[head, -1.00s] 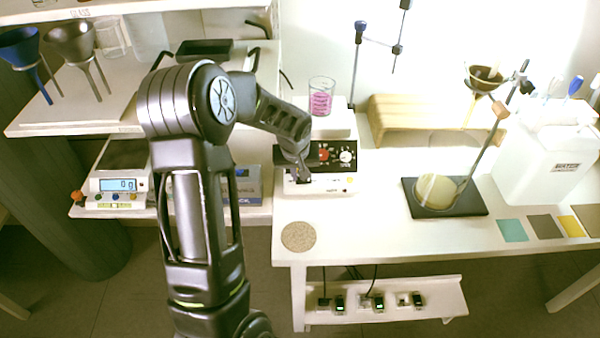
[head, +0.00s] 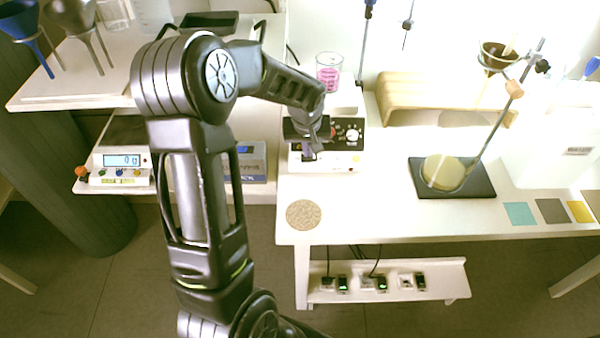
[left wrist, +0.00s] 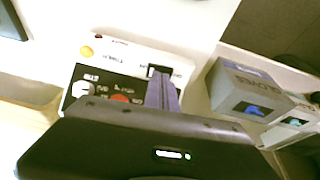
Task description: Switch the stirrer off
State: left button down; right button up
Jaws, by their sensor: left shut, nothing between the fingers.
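The stirrer (head: 350,161) is a white box with a black control panel, and it stands at the left end of the white bench. A beaker of pink liquid (head: 329,72) stands on its top. In the left wrist view the stirrer (left wrist: 128,62) shows a white knob, a red knob and a dark switch by its edge. My left gripper (head: 308,154) is shut and empty at the left part of the stirrer's front. In the left wrist view its fingers (left wrist: 162,92) reach over the panel beside the dark switch; contact cannot be told. My right gripper is not in view.
A round cork mat (head: 304,214) lies in front of the stirrer. A balance (head: 121,165) stands on the left shelf, and a box (head: 250,162) sits between it and the stirrer. A stand with a round flask (head: 444,172) is to the right. Power plugs sit on a lower shelf (head: 440,279).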

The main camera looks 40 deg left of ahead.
pick_arm(q)
jog(key=s+d+r+b, duration=0.2)
jog(key=s+d, duration=0.4)
jog(key=s, duration=0.5)
jog(key=shift+r+b, duration=0.35)
jog(key=shift+r, duration=0.15)
jog(key=shift+s, duration=0.1)
